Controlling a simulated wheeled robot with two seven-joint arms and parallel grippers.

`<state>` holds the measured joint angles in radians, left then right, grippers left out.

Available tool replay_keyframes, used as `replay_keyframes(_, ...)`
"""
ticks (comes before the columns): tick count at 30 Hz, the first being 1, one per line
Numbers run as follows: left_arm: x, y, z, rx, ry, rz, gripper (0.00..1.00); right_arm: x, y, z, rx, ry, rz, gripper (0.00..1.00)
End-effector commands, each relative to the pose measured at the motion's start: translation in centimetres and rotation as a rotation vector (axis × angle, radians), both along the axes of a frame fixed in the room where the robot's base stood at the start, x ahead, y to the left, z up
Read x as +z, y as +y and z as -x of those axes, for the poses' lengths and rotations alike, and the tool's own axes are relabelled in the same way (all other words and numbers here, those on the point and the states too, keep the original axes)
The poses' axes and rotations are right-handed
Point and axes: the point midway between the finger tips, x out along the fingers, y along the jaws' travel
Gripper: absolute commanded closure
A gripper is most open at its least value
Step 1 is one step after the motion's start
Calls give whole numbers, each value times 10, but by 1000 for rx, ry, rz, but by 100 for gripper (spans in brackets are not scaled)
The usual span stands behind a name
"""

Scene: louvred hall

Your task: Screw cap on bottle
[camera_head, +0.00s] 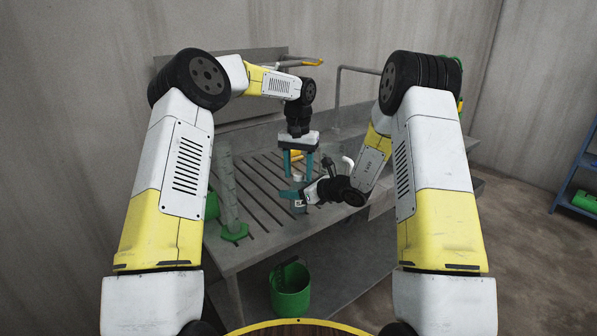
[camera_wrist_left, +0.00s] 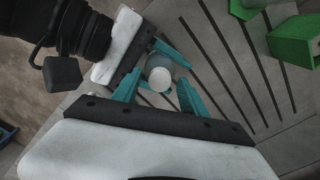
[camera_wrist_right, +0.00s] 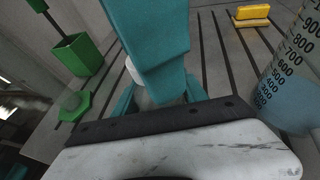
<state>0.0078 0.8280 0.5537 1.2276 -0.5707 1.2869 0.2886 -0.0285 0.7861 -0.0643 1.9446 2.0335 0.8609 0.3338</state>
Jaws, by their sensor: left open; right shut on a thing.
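A small pale bottle (camera_head: 299,207) stands at the middle of the slatted bench. My right gripper (camera_head: 293,195) is shut on it from the side. The bottle is partly hidden between teal fingers in the right wrist view (camera_wrist_right: 150,98). My left gripper (camera_head: 298,163) points straight down over the bottle, with its fingers open. In the left wrist view, the round whitish top (camera_wrist_left: 160,70) lies between the left fingers (camera_wrist_left: 158,92). A white edge, seemingly the cap (camera_wrist_right: 131,70), shows beside a left finger in the right wrist view. Whether the cap is seated cannot be told.
A tall graduated cylinder (camera_head: 228,190) on a green foot stands left on the slatted bench (camera_head: 262,222). A green holder (camera_head: 211,206) is beside it. A yellow block (camera_wrist_right: 253,13) lies behind. A green bucket (camera_head: 290,294) is below. A blue shelf (camera_head: 578,180) stands far right.

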Motion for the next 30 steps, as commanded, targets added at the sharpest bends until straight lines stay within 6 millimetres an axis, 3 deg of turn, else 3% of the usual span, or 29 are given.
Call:
replay_keyframes(5, 9, 0, 0, 0, -1, -1, 49, 0, 0, 0, 0, 0, 0, 100)
replay_keyframes(13, 42, 0, 0, 0, -1, 0, 49, 0, 0, 0, 0, 0, 0, 100)
replay_keyframes(23, 46, 0, 0, 5, 0, 0, 53, 0, 0, 0, 0, 0, 0, 100)
replay_keyframes(30, 74, -1, 0, 125, -2, -3, 53, 0, 0, 0, 0, 0, 0, 100)
